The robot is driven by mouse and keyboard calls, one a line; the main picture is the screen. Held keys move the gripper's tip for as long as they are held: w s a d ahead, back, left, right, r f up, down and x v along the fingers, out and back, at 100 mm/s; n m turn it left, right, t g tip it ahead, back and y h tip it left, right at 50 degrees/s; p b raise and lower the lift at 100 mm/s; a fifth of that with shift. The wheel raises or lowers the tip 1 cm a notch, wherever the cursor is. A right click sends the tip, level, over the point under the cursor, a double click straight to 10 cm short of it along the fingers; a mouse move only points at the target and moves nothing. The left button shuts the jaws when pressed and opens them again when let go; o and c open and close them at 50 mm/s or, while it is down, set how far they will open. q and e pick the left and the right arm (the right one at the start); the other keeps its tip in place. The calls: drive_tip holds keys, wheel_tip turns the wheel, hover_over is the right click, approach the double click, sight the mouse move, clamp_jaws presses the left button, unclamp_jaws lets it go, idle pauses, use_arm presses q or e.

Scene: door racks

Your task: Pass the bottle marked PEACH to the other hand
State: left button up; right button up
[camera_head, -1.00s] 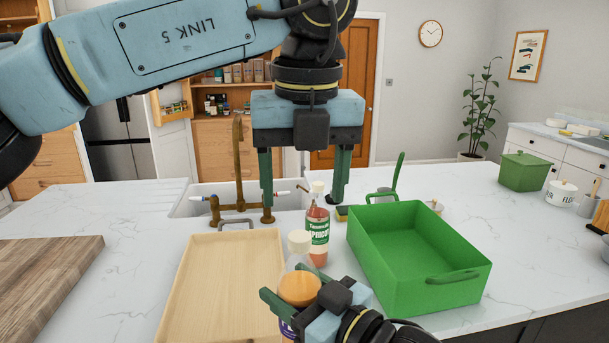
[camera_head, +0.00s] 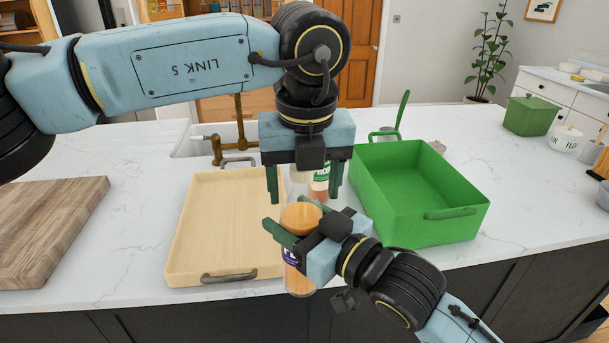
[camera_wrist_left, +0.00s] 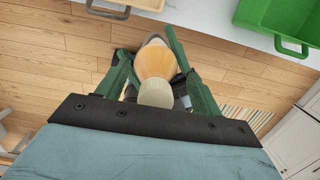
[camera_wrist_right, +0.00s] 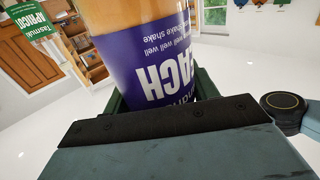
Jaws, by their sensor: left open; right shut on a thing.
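The PEACH bottle (camera_head: 300,215) has an orange body, a pale cap and a purple label, which shows upside down in the right wrist view (camera_wrist_right: 155,75). My right gripper (camera_head: 294,222) is shut on it from the side and holds it up at the counter's front edge. My left gripper (camera_head: 304,195) points down just above, open. In the left wrist view the bottle's cap (camera_wrist_left: 156,92) lies between the two spread green fingers, with no clear contact. In the head view the left gripper partly hides the bottle's top.
An APRICOT bottle (camera_head: 319,182) stands on the counter behind the left gripper; it also shows in the right wrist view (camera_wrist_right: 33,25). A wooden tray (camera_head: 215,185) is left and a green bin (camera_head: 445,235) right. A cutting board (camera_head: 50,230) lies far left.

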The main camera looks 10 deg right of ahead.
drive_tip(key=shift+r, duration=0.1)
use_arm(q)
drive_tip(key=shift+d, duration=0.1)
drive_tip(key=c, duration=1.2)
clamp_jaws()
use_arm(e)
drive_tip(key=o, duration=1.2)
drive_tip(key=shift+a, duration=0.1)
drive_tip(key=shift+o, duration=1.3)
